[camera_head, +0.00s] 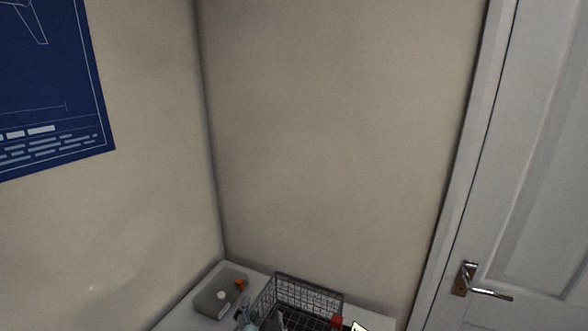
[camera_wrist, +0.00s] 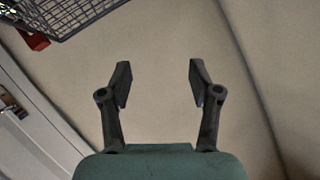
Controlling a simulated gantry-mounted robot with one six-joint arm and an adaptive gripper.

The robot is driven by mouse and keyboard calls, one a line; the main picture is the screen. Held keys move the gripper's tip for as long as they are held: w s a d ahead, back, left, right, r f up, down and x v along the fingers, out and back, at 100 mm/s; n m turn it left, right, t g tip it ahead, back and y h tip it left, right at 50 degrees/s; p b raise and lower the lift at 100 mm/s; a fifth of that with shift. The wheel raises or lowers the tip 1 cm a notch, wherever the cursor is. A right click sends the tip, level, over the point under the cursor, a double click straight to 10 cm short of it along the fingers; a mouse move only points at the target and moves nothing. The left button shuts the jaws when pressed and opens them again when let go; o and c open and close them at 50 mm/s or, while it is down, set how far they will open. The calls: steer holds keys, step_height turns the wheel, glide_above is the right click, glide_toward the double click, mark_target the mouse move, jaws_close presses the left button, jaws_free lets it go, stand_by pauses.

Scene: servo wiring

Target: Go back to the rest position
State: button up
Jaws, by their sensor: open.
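My gripper (camera_wrist: 160,84) shows in the wrist view with its two dark fingers spread apart. Nothing is between them, and only the beige wall (camera_wrist: 155,40) lies behind. My gripper does not show clearly in the head view. No other task object is named.
A black wire basket (camera_head: 310,295) stands on a white surface (camera_head: 178,318) at the bottom of the head view, with a red item (camera_head: 336,321) by it. A grey box (camera_head: 222,294) is left of it. A door (camera_head: 540,170) is at right. A blue poster (camera_head: 45,90) hangs at left.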

steer(key=s+d+r+n+t+h, duration=0.1)
steer(key=s+d+r+n+t, duration=0.2)
steer(key=s+d+r+n, duration=0.3)
steer(key=s+f+g+b, duration=0.2)
steer(key=s+f+b, duration=0.35)
steer(key=f, duration=0.55)
steer(key=s+f+g+b, duration=0.2)
steer(key=s+f+b, duration=0.35)
steer(key=f, duration=0.55)
step_height(320, 180, up, 39)
steer(key=p, duration=3.9)
steer(key=shift+w+d+r+m, duration=0.2)
steer(key=shift+d+m, duration=0.1)
steer(key=shift+m, duration=0.1)
